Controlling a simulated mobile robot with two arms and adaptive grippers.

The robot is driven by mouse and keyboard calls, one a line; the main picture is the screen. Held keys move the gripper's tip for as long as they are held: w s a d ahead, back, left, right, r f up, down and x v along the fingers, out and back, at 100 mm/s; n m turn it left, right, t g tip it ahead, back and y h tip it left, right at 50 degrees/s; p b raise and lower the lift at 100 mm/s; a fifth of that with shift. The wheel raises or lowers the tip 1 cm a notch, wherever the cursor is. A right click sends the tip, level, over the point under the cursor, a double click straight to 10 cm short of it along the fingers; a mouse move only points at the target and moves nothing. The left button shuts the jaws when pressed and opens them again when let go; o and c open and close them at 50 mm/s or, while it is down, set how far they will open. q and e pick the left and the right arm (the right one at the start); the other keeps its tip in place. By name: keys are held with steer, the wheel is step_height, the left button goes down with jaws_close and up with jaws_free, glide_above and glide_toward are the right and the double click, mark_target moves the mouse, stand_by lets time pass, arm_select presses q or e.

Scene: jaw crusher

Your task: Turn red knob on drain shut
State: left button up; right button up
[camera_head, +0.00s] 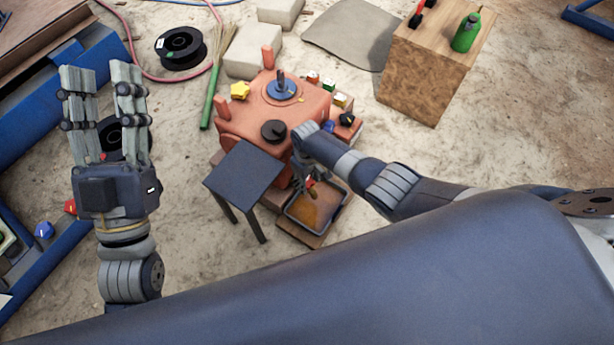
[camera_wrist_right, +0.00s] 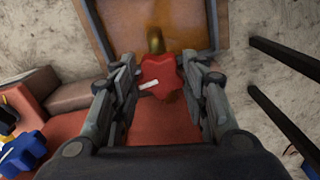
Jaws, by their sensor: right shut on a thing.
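The red knob (camera_wrist_right: 165,80) on the drain shows in the right wrist view, with a white mark on its left side and a brass-coloured spout (camera_wrist_right: 155,40) beyond it. My right gripper (camera_wrist_right: 163,85) has a finger on each side of the knob and is shut on it. In the head view the right gripper (camera_head: 308,182) is low at the front of the red machine (camera_head: 245,118), above the tray (camera_head: 318,208), and partly hides the knob. My left gripper (camera_head: 102,85) is raised at the left, open and empty, fingers pointing up.
A dark side table (camera_head: 243,170) stands left of the tray. A wooden block (camera_head: 425,75) with a green bottle (camera_head: 466,32) stands at the upper right. Cable spools, a broom (camera_head: 212,85) and pale blocks lie behind. Blue frames stand at the left.

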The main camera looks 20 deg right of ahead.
mark_target(307, 182)
arm_select(q)
steer(key=shift+w+f+g, duration=0.85)
steer(key=shift+f+g, duration=0.05)
steer(key=shift+f, duration=0.25)
arm_select(e)
steer(key=shift+s+m, duration=0.1)
steer(key=shift+m, duration=0.8)
arm_select(q)
steer(key=shift+d, duration=0.1)
arm_select(e)
steer(key=o, duration=1.1)
steer(key=shift+c, duration=0.2)
steer(key=shift+r, duration=0.1)
steer(key=shift+r, duration=0.65)
step_height(307, 182, up, 10)
steer(key=shift+r, duration=0.25)
